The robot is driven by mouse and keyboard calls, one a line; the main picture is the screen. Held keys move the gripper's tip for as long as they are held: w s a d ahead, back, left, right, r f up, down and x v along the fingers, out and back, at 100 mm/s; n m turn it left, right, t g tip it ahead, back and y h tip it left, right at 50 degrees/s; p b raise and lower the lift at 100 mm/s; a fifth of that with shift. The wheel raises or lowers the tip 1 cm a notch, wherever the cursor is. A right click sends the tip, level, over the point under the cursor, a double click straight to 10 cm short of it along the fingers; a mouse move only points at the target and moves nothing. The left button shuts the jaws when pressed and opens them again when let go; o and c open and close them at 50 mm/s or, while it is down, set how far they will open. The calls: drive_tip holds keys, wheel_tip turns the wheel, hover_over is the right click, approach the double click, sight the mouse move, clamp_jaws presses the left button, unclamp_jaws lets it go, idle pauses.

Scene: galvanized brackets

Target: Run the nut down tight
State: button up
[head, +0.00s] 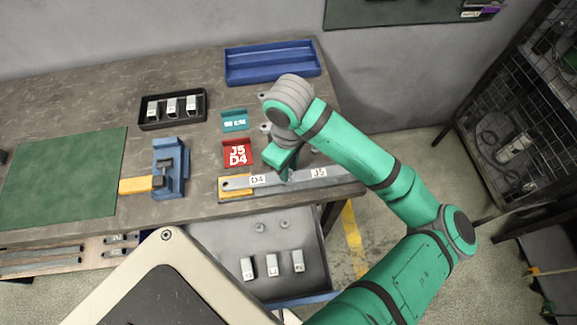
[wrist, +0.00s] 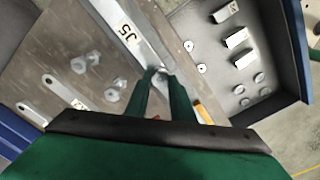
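A long grey metal bar (head: 268,180) lies along the bench's front edge, with labels D4 and J5. In the wrist view the bar (wrist: 135,38) runs from the top down to my fingertips. My gripper (head: 289,177) points down at the bar between the two labels. In the wrist view its green fingertips (wrist: 161,76) stand on both sides of a small grey nut (wrist: 159,71) at the bar and appear to touch it. The fingers hide much of the nut, and its thread is not clear. In the head view my gripper hides the nut.
An open drawer (head: 215,255) below the edge holds metal blocks and washers. Loose hardware (wrist: 115,87) lies beside the bar. A blue clamp (head: 170,167), black tray (head: 147,124), blue tray (head: 270,79) and red J5 D4 sign (head: 238,153) stand on the bench. The green mat (head: 65,175) is clear.

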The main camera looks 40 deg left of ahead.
drive_tip(key=o, duration=0.3)
drive_tip(key=shift+o, duration=0.2)
drive_tip(key=shift+r, duration=0.15)
wheel_tip(320, 180, up, 11)
drive_tip(key=shift+f, duration=0.2)
